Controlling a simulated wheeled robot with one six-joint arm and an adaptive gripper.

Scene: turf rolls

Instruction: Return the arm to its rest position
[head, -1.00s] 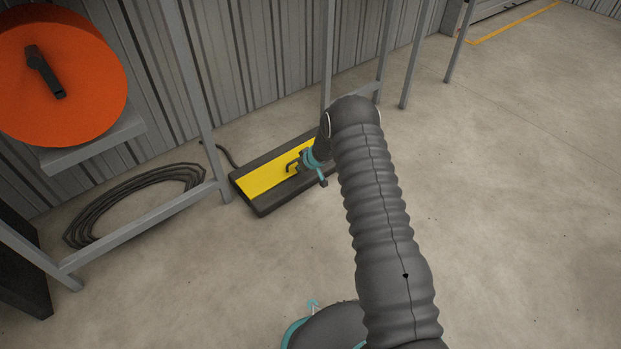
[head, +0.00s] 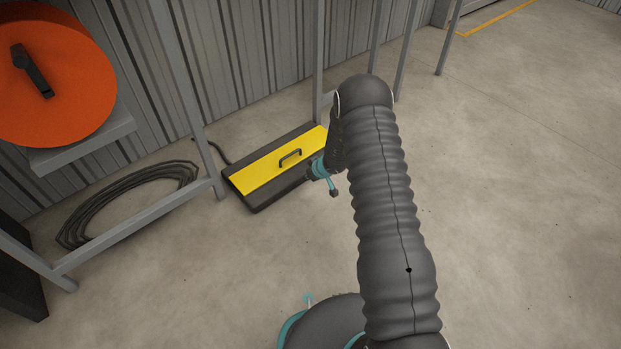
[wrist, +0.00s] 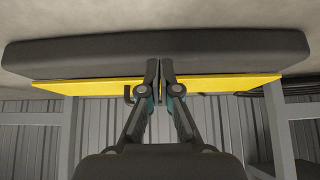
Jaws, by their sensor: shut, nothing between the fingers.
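My gripper (wrist: 160,66) is shut and empty in the wrist view, its two fingertips together. In the head view my gripper (head: 311,174) is small and partly hidden behind my own arm, at the right side of a black box with a yellow lid. The yellow lid (head: 262,171) lies flat on the black box (head: 262,201) and has a dark handle (head: 290,157). The handle stands free of my fingers. The wrist view shows the yellow lid (wrist: 75,87) and the black box (wrist: 90,52) beyond my fingertips.
An orange drum (head: 75,90) with a black crank sits on a grey shelf (head: 80,150) at left. A coil of dark cable (head: 75,228) lies on the floor below. Grey rack posts (head: 180,80) stand along the corrugated wall. The concrete floor (head: 520,200) at right is clear.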

